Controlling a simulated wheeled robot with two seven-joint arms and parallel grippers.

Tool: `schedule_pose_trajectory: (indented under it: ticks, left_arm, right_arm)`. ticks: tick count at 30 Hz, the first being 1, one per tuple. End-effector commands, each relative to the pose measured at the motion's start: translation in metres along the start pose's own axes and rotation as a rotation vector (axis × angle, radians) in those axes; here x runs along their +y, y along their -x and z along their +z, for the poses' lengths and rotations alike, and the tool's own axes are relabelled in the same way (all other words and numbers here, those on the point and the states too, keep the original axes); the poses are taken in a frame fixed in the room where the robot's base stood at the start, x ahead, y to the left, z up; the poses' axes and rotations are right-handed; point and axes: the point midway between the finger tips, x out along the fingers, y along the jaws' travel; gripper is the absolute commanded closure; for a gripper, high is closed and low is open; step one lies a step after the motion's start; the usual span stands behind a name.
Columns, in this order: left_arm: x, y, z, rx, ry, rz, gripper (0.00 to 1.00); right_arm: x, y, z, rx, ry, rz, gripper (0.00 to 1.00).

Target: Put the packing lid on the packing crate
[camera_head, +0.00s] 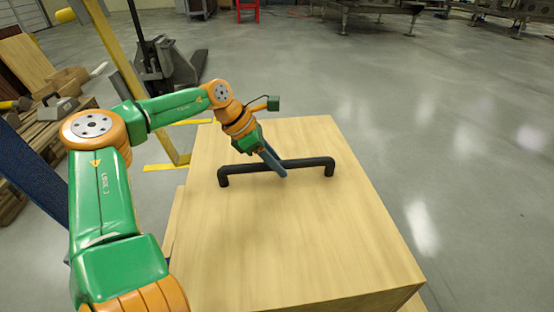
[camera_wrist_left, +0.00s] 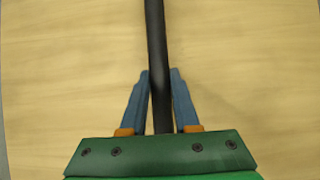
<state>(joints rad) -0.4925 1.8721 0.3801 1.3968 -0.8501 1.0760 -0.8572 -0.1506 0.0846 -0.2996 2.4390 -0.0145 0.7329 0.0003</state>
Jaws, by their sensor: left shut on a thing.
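The packing lid (camera_head: 300,230) is a broad pale wooden panel that fills the middle of the head view. A black bar handle (camera_head: 310,162) with two bent ends stands on its top. My left gripper (camera_head: 273,163) is shut on the handle near its middle. In the left wrist view the blue fingers (camera_wrist_left: 160,75) lie on both sides of the dark bar (camera_wrist_left: 156,35). Paler wood, apparently the packing crate (camera_head: 175,225), shows below the lid's left edge. The lid hides most of it, and I cannot tell whether they touch. My right gripper is not in view.
A yellow frame (camera_head: 130,80) and a pallet jack (camera_head: 165,60) stand at the back left. Wooden boards and tools (camera_head: 50,110) lie at the far left. The grey floor (camera_head: 440,130) to the right is clear.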

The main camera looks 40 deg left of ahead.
Motion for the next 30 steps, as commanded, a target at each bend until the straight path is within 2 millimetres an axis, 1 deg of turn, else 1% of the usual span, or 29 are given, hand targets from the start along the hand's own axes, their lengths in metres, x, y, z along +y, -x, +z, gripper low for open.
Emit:
schedule_pose_trajectory:
  ticks: [17, 18, 21, 29, 30]
  left_arm:
    - [0.0005, -0.0022, 0.0001, -0.006, -0.002, 0.003, 1.00]
    - [0.0006, -0.0020, 0.0003, -0.006, -0.002, 0.003, 0.60]
    - [0.0004, -0.0023, -0.0003, -0.004, -0.001, 0.002, 0.35]
    - [-0.0004, -0.0046, -0.0041, 0.005, 0.001, -0.003, 0.35]
    - [-0.0003, -0.0022, -0.0032, 0.004, 0.001, -0.002, 0.35]
  right_arm:
    - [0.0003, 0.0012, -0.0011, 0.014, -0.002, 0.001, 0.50]
    - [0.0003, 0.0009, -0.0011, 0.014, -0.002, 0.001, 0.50]
    - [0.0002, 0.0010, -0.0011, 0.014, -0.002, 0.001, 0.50]
    - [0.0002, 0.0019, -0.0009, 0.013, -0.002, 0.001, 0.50]
    - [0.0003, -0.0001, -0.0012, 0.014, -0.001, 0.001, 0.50]
